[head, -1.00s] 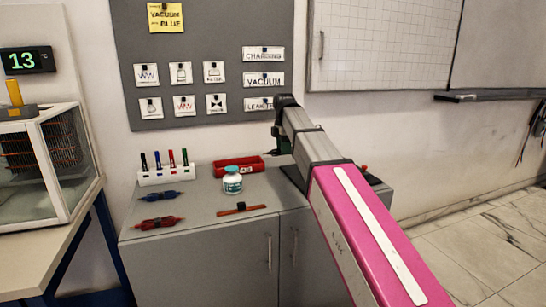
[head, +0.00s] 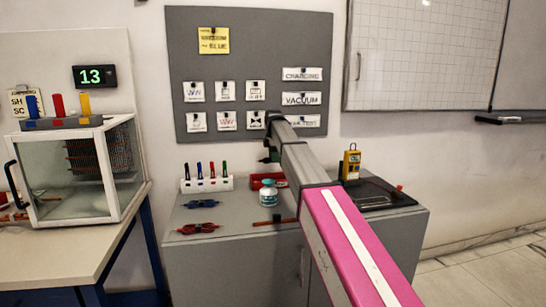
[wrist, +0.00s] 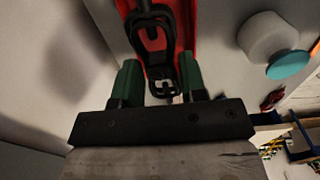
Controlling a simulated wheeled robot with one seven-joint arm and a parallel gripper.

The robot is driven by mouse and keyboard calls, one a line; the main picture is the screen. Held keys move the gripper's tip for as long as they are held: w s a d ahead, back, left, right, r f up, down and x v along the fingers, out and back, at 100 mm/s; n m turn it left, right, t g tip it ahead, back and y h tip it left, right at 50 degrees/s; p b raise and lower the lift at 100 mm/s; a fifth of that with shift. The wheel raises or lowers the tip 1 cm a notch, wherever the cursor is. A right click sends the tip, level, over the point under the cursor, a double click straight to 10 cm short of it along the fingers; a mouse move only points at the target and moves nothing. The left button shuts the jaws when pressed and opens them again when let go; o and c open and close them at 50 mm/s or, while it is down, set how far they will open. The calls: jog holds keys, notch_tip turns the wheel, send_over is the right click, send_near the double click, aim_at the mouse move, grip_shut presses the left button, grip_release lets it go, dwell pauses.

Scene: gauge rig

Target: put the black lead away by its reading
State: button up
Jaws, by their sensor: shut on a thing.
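My gripper (wrist: 158,78) is shut on the black lead (wrist: 157,45), whose dark looped coil shows between the green fingers in the wrist view. In the head view my gripper (head: 268,156) is above the back of the grey cabinet, in front of the red tray (head: 258,182). The tray also shows behind the lead in the wrist view (wrist: 185,12); I cannot tell the gap between them. The lead cannot be made out in the head view. A digital display (head: 95,77) reads 13. A yellow meter (head: 351,163) stands at the cabinet's right; its reading is too small to tell.
Blue, red and yellow posts top the glass case (head: 75,175). A yellow note (head: 213,40) is on the grey board.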

jog(key=shift+f, duration=4.55)
jog(key=o, duration=1.4)
jog(key=shift+r, duration=0.1)
jog(key=shift+r, duration=0.5)
jog(key=shift+o, duration=0.8)
jog(key=shift+r, duration=3.35)
